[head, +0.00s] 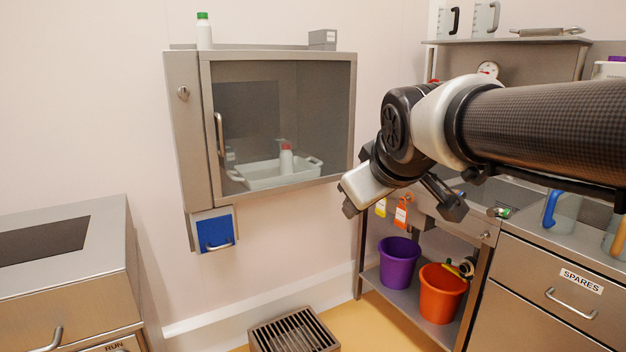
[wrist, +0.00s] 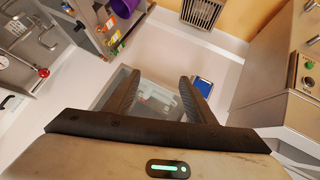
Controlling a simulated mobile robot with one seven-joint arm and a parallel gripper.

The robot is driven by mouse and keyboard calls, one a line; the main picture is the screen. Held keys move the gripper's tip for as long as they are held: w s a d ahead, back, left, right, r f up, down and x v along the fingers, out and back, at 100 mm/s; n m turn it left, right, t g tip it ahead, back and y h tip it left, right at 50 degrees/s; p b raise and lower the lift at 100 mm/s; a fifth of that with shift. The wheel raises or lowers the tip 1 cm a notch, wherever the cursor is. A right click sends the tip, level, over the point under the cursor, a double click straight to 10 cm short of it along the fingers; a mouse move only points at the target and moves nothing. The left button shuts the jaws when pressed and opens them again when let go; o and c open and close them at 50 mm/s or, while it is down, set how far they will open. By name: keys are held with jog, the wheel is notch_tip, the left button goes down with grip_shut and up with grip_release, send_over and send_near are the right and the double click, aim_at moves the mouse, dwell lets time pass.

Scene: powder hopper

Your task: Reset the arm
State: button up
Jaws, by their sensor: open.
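The cabinet's door appears shut. Behind the glass stand a white tray (head: 250,182) and a white bottle with a red cap (head: 286,165).
A blue-fronted box (head: 213,230) hangs below the cabinet. A purple bucket (head: 398,262) and an orange bucket (head: 440,300) stand on the low shelf at right. A steel counter with drawers (head: 545,262) is at far right. A floor grate (head: 293,335) lies at front.

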jog(key=s+d+f+m+g, duration=0.2)
jog(key=s+f+m, duration=0.1)
jog(key=s+f, duration=0.55)
jog(key=s+d+f+m+g, duration=0.25)
jog(key=s+f+m, duration=0.2)
jog(key=s, duration=0.75)
notch_tip(320, 180, up, 23)
jog(key=p, duration=2.3)
jog(key=shift+n+h, duration=0.3)
jog(key=shift+n, duration=0.05)
jog(key=shift+d+f, duration=0.1)
